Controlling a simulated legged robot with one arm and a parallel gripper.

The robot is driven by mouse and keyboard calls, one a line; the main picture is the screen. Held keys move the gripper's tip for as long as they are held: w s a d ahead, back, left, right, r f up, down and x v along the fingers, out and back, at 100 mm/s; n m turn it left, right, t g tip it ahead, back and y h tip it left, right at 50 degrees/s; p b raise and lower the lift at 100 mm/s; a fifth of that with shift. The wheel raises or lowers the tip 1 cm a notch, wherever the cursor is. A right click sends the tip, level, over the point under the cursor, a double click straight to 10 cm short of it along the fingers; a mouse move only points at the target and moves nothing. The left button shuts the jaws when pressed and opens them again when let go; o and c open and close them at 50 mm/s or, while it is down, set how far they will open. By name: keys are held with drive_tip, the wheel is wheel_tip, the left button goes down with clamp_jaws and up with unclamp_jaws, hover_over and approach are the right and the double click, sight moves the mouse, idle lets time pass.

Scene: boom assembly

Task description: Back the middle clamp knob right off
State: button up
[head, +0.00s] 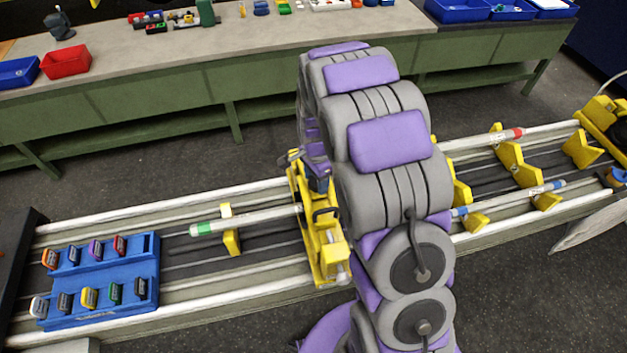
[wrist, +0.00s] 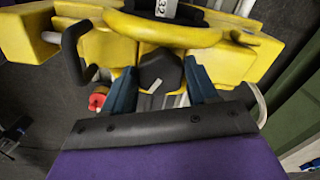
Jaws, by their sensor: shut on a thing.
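The yellow clamp frame (head: 330,257) stands across the rails in the middle of the bench in the head view, partly hidden by my arm. In the wrist view its yellow body (wrist: 240,62) fills the upper part. A black knob (wrist: 160,68) with a small pale mark sits between the two dark blue fingers of my gripper (wrist: 160,88). My gripper is shut on this knob, with one finger on each side. In the head view my gripper (head: 317,172) is at the top of the clamp frame, and the knob cannot be made out there.
A black bent handle (wrist: 75,55) stands close left of my fingers. A tube with a green end (head: 230,222) runs into the clamp from the left. A blue tray (head: 125,285) of coloured pieces lies at left. Yellow supports (head: 515,165) hold tubes at right.

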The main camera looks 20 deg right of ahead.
drive_tip(key=n+b, duration=0.1)
drive_tip(key=n, duration=0.4)
drive_tip(key=shift+w+d+n, duration=0.1)
drive_tip(key=shift+w+n, duration=0.05)
drive_tip(key=shift+n, duration=0.15)
drive_tip(key=n+b, duration=0.1)
drive_tip(key=n, duration=1)
drive_tip(key=shift+r+n, duration=0.1)
drive_tip(key=shift+n, duration=0.3)
drive_tip(key=n, duration=0.5)
drive_tip(key=shift+d, duration=0.1)
drive_tip(key=shift+n, duration=0.4)
drive_tip(key=o, duration=1)
drive_tip(key=shift+w, duration=0.15)
drive_tip(key=shift+o, duration=0.3)
